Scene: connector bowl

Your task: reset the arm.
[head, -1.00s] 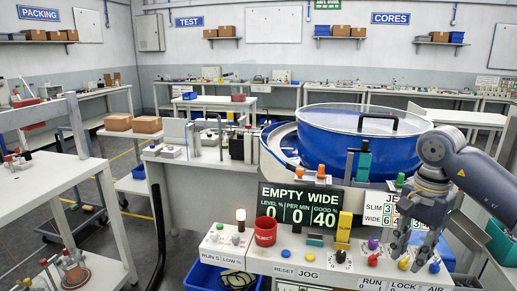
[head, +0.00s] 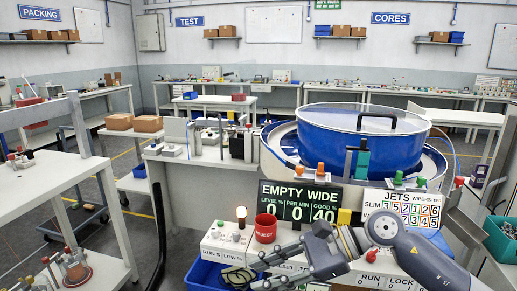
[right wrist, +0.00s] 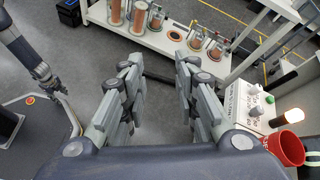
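My right arm comes in from the lower right in the head view. Its gripper (head: 258,272) points left over the front of the control panel (head: 222,244), covering part of the RESET and JOG area. In the right wrist view the fingers of this gripper (right wrist: 160,85) are spread wide with nothing between them; the floor shows through the gap. My left gripper (right wrist: 55,84) is outside the head view. It hangs at the left of the right wrist view, too small to tell open from shut.
A red cup (head: 265,229) and a glowing lamp (head: 241,213) stand on the panel close to the right gripper. Behind are the EMPTY WIDE display (head: 300,204), JETS board (head: 402,207) and large blue bowl (head: 350,145). A blue bin (head: 203,276) sits lower left.

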